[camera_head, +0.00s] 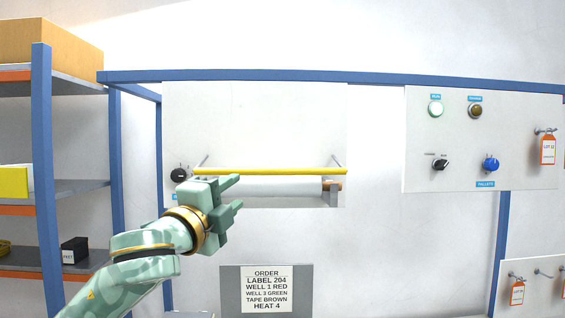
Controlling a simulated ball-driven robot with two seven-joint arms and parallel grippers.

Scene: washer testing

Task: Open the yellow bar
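The yellow bar (285,171) runs level across the white panel (255,110), carried at its two ends by thin grey arms. My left gripper (238,192) is just below the left part of the bar in the picture, pointing right. Its two fingers are apart with nothing between them. The upper finger lies close under the bar; I cannot tell whether it touches. A grey ledge (290,200) sits below the bar, with a small brown piece (332,185) at its right end. My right gripper is out of view.
A black knob (179,175) is left of the bar, close to my gripper. A control panel (440,125) with buttons and knobs hangs at right. An order sign (267,290) stands below. Blue-framed shelves (42,180) with boxes are at left.

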